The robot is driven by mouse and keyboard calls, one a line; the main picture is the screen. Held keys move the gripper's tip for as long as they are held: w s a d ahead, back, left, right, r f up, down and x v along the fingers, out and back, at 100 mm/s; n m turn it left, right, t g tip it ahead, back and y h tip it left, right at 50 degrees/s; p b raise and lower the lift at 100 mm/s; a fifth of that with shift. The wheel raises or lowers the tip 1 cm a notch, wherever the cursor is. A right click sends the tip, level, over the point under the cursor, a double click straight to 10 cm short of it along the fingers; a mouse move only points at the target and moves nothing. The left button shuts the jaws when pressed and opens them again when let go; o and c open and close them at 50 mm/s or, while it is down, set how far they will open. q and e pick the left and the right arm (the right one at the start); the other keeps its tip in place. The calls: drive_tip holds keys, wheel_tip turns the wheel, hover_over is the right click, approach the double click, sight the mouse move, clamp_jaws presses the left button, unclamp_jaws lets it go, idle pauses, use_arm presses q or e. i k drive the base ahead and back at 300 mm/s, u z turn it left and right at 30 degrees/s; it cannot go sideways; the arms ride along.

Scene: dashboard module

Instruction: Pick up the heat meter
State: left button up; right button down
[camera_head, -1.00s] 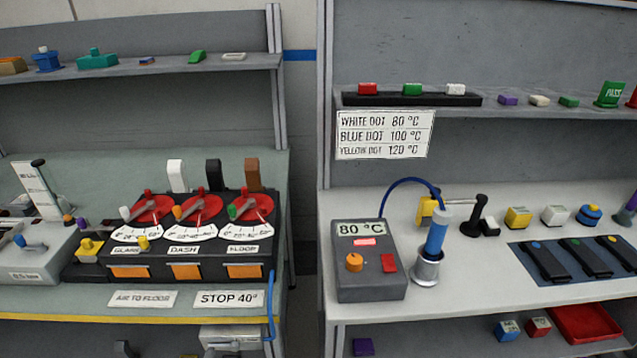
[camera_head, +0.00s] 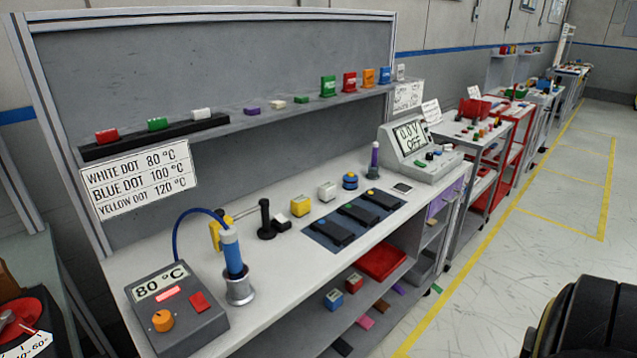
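No thing is labelled as the heat meter, and I cannot tell for sure which one it is. A grey box (camera_head: 177,312) with an "80 °C" display, an orange knob and a red button stands at the bench's near left end. Beside it, a blue-handled tool (camera_head: 232,250) stands upright in a metal cup (camera_head: 240,289), with a blue cable arching behind. A yellow piece (camera_head: 215,235) is partly hidden behind the tool. Three dark devices with coloured dots lie on a blue mat (camera_head: 325,238). Neither of my grippers is in view.
A meter reading "0.0 V OFF" (camera_head: 418,150) stands at the far end. A red tray (camera_head: 382,262) sits below. A dark rounded shape fills the lower-right corner.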

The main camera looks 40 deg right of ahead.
sight(353, 284)
drive_tip(key=z, duration=1.65)
